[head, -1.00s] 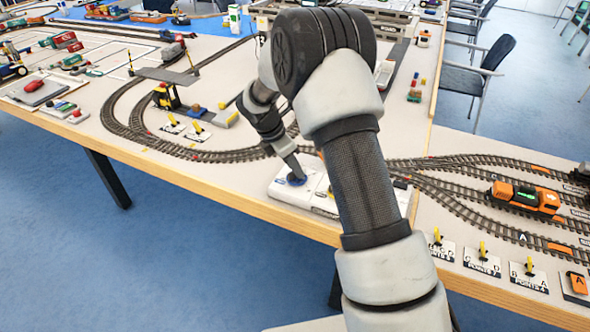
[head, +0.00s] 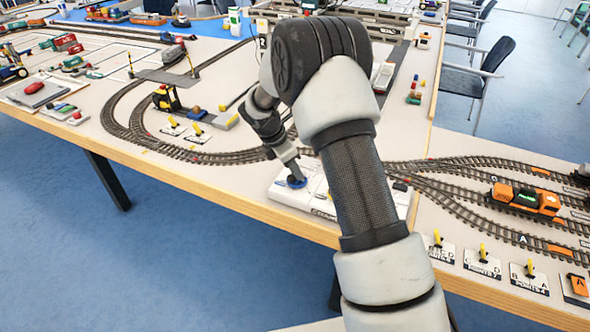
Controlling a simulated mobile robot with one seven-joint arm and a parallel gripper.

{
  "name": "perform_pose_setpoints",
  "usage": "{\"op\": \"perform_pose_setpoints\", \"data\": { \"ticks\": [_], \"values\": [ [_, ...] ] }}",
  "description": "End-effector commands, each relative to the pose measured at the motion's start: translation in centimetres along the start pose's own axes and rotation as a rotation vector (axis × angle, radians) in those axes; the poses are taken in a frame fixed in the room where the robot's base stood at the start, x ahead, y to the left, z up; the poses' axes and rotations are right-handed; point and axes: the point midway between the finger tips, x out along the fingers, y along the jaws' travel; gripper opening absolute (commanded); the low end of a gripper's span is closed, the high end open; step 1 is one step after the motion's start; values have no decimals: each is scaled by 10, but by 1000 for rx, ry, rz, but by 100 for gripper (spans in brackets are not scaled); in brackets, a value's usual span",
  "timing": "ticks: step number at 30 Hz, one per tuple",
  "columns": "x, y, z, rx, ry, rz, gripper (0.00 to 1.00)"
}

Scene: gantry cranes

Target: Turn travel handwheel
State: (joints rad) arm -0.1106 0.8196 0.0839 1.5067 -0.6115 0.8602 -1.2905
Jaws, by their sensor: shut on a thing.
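The handwheel is a small blue round knob (head: 296,182) on a white control box (head: 290,198) near the front edge of the table. My gripper (head: 294,176) points down at the knob and is shut on it. The fingertips are small in the head view, and my arm hides the right part of the box.
Curved model track (head: 215,155) runs behind the box. Yellow point levers (head: 483,252) stand along the front edge at right. An orange locomotive (head: 525,200) sits on the right-hand tracks.

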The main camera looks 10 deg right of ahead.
Motion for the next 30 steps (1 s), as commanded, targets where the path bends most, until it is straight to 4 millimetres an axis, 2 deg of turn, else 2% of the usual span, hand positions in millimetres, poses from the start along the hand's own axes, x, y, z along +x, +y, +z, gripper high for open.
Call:
{"op": "perform_pose_setpoints", "data": {
  "ticks": [8, 30],
  "values": [
    [-2, 2, 1, 143, -1, -60, 0],
    [1, 5, 2, 781, 0, -323, 0]
  ]
}}
